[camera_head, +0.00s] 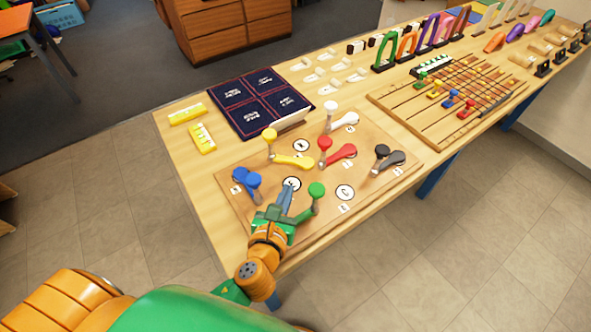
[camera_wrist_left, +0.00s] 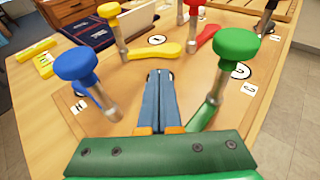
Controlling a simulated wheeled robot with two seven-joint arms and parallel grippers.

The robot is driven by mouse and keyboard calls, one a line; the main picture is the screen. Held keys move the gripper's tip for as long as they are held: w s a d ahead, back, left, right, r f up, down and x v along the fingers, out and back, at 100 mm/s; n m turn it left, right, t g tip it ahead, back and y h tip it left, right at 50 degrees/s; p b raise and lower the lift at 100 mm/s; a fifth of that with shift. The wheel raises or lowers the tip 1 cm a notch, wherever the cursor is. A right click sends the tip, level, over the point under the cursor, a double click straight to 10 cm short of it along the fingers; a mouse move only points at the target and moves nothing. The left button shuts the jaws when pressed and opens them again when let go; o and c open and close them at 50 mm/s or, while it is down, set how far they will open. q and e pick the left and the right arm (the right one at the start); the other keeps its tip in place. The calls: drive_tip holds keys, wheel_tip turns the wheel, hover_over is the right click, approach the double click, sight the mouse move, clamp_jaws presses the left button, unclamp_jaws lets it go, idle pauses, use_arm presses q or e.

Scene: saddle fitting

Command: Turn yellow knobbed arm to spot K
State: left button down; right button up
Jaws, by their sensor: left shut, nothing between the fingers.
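The yellow knobbed arm (camera_head: 292,160) lies flat on the wooden board, its upright yellow knob (camera_head: 269,134) at its left end. In the left wrist view the arm (camera_wrist_left: 152,50) lies beyond my fingertips, with its knob (camera_wrist_left: 108,10) at upper left. Round marked spots are on the board: one behind the yellow arm (camera_head: 301,146), one by my fingertips (camera_head: 291,183), one at right (camera_head: 345,192). I cannot read surely which is K. My left gripper (camera_head: 286,190) is shut and empty, between the blue and green knobs, apart from the yellow arm. My right gripper is out of view.
Blue (camera_head: 253,181), green (camera_head: 317,189), red (camera_head: 325,143), white (camera_head: 330,107) and black (camera_head: 382,152) knobs stand up around the board (camera_head: 240,205). A dark blue mat (camera_head: 250,98) and yellow blocks (camera_head: 202,137) lie behind left. A wooden slider frame (camera_head: 400,108) is at right.

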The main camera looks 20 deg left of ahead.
sight(295, 164)
use_arm(q)
drive_tip(key=w, duration=0.1)
drive_tip(key=w+a+f, duration=0.1)
drive_tip(key=w, duration=0.1)
drive_tip(key=shift+w+a+f, duration=0.15)
drive_tip(key=shift+w+a, duration=0.1)
drive_tip(key=shift+w, duration=0.15)
drive_tip(key=x, duration=0.4)
drive_tip(key=shift+d, duration=0.2)
drive_tip(key=shift+w+f+b, duration=0.1)
drive_tip(key=shift+w+b, duration=0.2)
drive_tip(key=shift+w, duration=0.1)
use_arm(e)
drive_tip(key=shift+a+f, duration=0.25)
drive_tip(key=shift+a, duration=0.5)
use_arm(q)
drive_tip(key=shift+a, duration=0.1)
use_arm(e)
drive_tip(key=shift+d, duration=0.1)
